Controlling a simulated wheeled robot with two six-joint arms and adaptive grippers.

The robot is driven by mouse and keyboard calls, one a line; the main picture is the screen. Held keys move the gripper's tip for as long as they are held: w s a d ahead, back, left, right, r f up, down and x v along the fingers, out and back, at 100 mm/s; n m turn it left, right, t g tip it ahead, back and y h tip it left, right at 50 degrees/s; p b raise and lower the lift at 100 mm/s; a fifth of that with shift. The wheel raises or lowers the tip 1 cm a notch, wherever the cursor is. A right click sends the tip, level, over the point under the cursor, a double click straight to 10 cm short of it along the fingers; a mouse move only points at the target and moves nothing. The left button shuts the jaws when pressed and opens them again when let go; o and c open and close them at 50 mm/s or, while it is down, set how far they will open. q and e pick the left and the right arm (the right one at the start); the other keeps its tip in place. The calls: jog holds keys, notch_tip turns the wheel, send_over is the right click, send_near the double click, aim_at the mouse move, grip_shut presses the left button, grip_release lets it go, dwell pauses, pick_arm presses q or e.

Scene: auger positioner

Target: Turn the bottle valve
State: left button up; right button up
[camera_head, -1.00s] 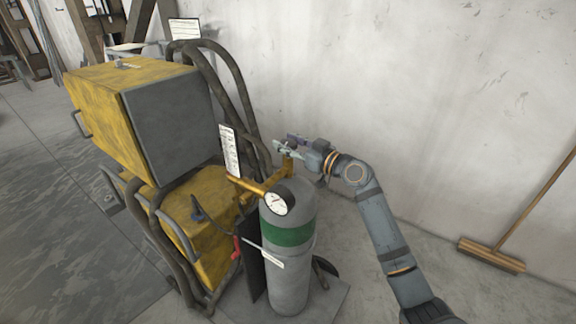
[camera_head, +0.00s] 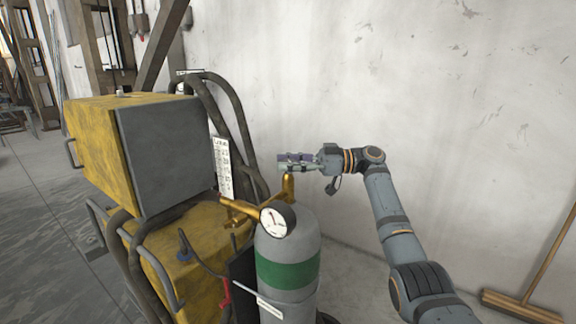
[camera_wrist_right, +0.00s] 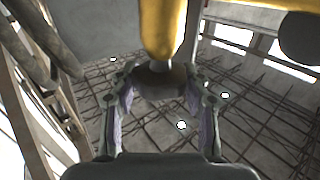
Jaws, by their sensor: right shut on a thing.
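The grey gas bottle (camera_head: 290,248) with a green band stands upright in front of the yellow machine. A brass valve body (camera_head: 288,187) rises from its top, with a round pressure gauge (camera_head: 275,220) on the near side. My right gripper (camera_head: 284,162) is at the top of the valve, coming in from the right. In the right wrist view, its two fingers (camera_wrist_right: 163,100) are on either side of the dark round valve knob (camera_wrist_right: 160,82), below the brass stem (camera_wrist_right: 162,30). The gripper is shut on this knob. The fingers mostly hide the knob in the head view. My left gripper is not in view.
The yellow and grey machine (camera_head: 165,155) with thick dark hoses stands left of the bottle. A pale wall (camera_head: 430,90) runs behind. A broom (camera_head: 522,305) leans at the lower right. Floor between bottle and broom looks clear.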

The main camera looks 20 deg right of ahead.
jog(key=shift+f+n+g, duration=0.15)
jog(key=shift+n+g, duration=0.15)
jog(key=shift+g, duration=0.3)
jog(key=o, duration=1.2)
jog(key=shift+c, duration=0.2)
jog(key=s+d, duration=0.2)
jog(key=d, duration=0.9)
jog(key=shift+s+d, duration=0.25)
jog(key=shift+d, duration=0.1)
